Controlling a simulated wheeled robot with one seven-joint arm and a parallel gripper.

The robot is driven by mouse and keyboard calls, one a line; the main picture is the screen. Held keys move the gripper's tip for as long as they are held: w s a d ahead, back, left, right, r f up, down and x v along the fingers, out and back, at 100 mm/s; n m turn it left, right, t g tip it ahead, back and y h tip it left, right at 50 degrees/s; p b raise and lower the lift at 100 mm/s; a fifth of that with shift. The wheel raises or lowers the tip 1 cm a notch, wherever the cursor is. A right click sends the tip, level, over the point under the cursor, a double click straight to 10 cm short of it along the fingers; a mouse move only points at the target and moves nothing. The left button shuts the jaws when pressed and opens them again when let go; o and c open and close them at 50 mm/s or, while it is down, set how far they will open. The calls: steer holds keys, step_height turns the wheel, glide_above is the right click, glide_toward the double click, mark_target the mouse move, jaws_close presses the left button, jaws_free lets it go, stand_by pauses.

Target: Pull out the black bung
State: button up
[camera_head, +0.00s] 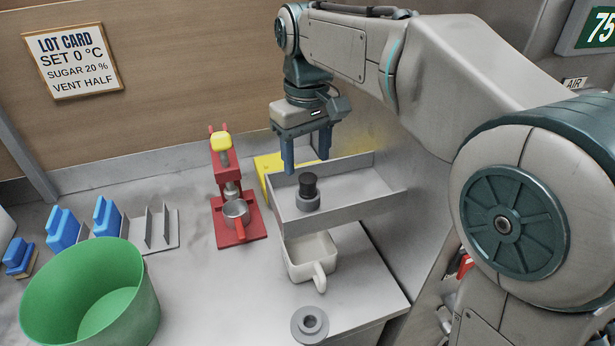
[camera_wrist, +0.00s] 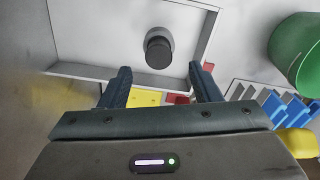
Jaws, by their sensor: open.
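The black bung (camera_head: 309,185) sits upright in a short grey collar (camera_head: 308,202) on the floor of a shallow grey tray (camera_head: 345,208). In the wrist view the bung (camera_wrist: 158,53) shows from above, beyond my fingertips. My gripper (camera_head: 306,156) hangs above the back left part of the tray with its blue fingers spread and nothing between them. In the wrist view the fingers of my gripper (camera_wrist: 160,75) point toward the bung from either side, apart from it. How deep the bung goes into the collar is hidden.
A white mug-like container (camera_head: 310,250) stands below the tray, and a grey ring (camera_head: 310,323) lies near the front edge. A red press (camera_head: 238,210) with a yellow top stands left of the tray. A green bucket (camera_head: 90,295) and blue blocks (camera_head: 62,228) are further left.

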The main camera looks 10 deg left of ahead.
mark_target(307, 177)
steer(key=shift+f, duration=3.15)
jaws_close()
steer(key=shift+r+p, duration=0.55)
steer(key=shift+r, duration=0.1)
